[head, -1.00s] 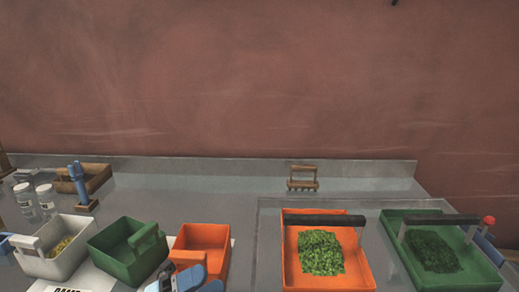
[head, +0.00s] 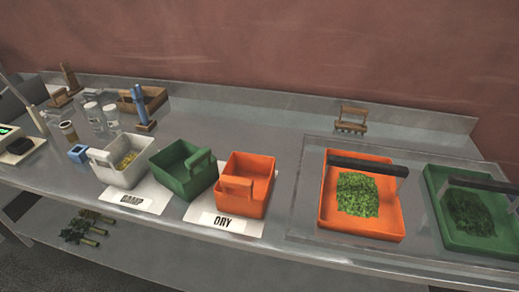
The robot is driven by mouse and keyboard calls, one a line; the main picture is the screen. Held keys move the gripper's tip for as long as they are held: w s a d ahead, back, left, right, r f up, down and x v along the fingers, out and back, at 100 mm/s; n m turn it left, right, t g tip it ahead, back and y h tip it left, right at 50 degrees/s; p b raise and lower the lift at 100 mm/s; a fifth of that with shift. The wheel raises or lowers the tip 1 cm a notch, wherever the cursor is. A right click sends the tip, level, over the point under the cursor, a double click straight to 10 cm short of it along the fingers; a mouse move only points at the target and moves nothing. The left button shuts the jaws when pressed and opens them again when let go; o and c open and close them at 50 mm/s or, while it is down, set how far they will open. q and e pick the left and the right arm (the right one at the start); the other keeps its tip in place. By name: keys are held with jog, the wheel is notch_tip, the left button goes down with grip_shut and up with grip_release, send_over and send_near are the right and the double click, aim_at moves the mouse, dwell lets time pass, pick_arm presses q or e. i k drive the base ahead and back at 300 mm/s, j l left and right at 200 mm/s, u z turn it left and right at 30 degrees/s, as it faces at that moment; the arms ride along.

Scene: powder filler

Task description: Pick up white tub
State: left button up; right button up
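The white tub (head: 122,178) stands upright at the left of the counter in the head view, on or at the edge of a white card marked DAMP (head: 136,200). It holds some yellowish material (head: 126,161), and its handle is on the near left side. Neither of my grippers shows in the head view now, so nothing is seen touching the tub.
A green tub (head: 186,183) stands close to the right of the white tub, then an orange tub (head: 262,190) by a DRY card (head: 222,222). A small blue box (head: 78,153) and clear jars (head: 96,118) are to the left. Orange (head: 372,226) and green (head: 450,237) trays hold green leaves.

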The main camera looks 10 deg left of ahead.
aim_at(124, 163)
jog(key=u, duration=1.4)
